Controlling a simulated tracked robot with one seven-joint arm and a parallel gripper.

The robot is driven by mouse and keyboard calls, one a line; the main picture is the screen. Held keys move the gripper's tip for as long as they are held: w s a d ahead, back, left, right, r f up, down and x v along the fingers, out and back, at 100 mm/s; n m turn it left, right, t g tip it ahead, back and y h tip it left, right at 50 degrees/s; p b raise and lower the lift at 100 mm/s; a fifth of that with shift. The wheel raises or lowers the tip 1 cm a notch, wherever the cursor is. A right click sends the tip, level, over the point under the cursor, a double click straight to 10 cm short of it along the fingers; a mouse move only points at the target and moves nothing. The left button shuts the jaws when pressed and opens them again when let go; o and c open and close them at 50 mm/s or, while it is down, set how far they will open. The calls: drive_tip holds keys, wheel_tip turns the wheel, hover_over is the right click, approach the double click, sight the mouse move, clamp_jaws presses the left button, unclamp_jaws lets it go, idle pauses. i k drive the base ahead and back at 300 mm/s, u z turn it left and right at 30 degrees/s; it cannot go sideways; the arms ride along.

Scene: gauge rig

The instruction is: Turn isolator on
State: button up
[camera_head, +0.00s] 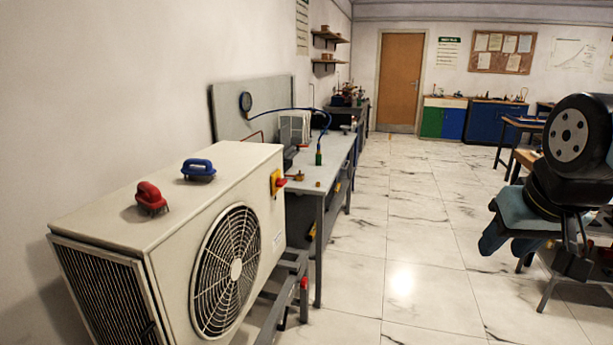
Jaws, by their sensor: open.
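The isolator (277,182) is a red rotary handle on a yellow plate. It sits on the right end of the front face of a cream outdoor fan unit (225,170), near the top edge. The handle appears to point sideways to the right; its exact angle is too small to tell. My gripper (574,248) is at the right side of the view, below my dark arm joint. It is open and holds nothing that I can see. It is well apart from the isolator, with open floor between them.
The marble floor (400,230) is clear in the middle. Tables stand at right.

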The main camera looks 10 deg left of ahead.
sight(280, 183)
drive_tip(key=u, duration=0.25)
drive_tip(key=i, duration=1)
drive_tip(key=u, duration=0.55)
drive_tip(key=k, duration=0.75)
drive_tip(key=u, duration=0.25)
drive_tip(key=i, duration=0.75)
drive_tip(key=z, duration=0.15)
